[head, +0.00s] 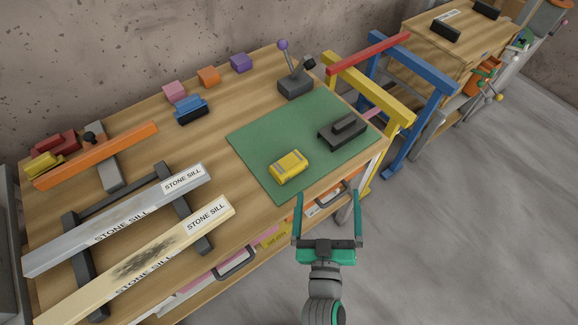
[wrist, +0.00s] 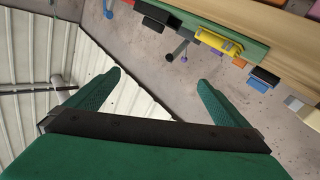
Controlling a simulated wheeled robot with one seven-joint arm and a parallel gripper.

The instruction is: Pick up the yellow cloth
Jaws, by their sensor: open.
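The yellow cloth (head: 289,166) is a small, block-like yellow bundle with a greyish patch on top. It lies on the green mat (head: 258,140), near the mat's front edge, on the wooden workbench. My gripper (head: 328,205) is open and empty, with its two green fingers apart. In the head view it is in front of the bench edge, below and to the right of the cloth, and not touching it. In the wrist view the cloth (wrist: 218,42) shows beyond and to the right of my open fingers (wrist: 158,82).
A dark tool (head: 343,131) lies on the mat right of the cloth. A joystick-like device (head: 295,84) stands behind. Two stone sill bars (head: 130,225) lie at left. Yellow and blue frames (head: 375,90) stand right of the bench. Grey floor at right is clear.

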